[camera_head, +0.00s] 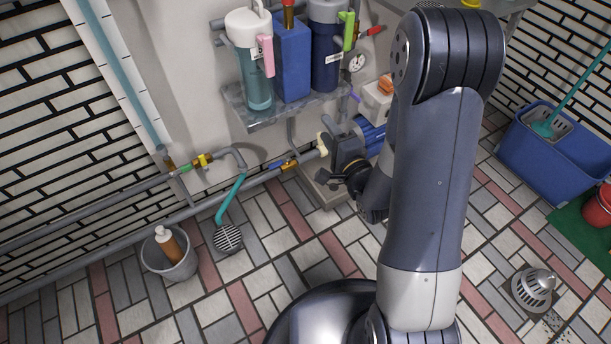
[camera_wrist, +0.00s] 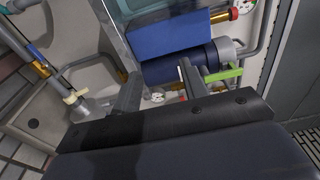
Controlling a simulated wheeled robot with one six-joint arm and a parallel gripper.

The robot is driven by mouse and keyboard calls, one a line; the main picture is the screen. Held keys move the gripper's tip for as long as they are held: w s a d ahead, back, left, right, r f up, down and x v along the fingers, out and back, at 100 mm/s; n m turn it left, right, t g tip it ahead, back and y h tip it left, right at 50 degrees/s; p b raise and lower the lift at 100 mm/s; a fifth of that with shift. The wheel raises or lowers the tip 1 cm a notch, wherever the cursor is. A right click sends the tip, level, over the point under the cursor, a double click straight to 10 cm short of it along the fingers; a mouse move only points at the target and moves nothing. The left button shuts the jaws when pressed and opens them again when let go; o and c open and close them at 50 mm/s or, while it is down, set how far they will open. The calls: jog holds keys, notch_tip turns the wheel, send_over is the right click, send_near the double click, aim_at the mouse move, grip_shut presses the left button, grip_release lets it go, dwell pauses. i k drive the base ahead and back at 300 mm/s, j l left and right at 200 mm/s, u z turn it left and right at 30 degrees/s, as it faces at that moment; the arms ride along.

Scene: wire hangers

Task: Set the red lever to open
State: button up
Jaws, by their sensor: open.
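A red handle (camera_head: 374,30), which looks like the red lever, is at the right of the dark blue cylinder above the shelf, near a round gauge (camera_head: 357,63). A small red piece (camera_wrist: 183,98) beside the right finger in the wrist view may be the same handle, mostly hidden. My gripper (camera_head: 337,178) is low in front of the pump, partly hidden by my arm. In the wrist view my gripper (camera_wrist: 160,72) is open, with nothing held between its fingers. The lever's exact setting cannot be told.
A stone shelf (camera_head: 275,113) carries a teal canister (camera_head: 258,90), a blue box (camera_head: 292,60) and a dark blue cylinder (camera_head: 327,55). Pipes with a yellow valve (camera_head: 202,160) run along the wall. A bucket (camera_head: 172,262) stands left.

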aim_at(373, 29)
jog(key=k+u, duration=0.1)
jog(key=i+z, duration=0.35)
jog(key=i, duration=0.8)
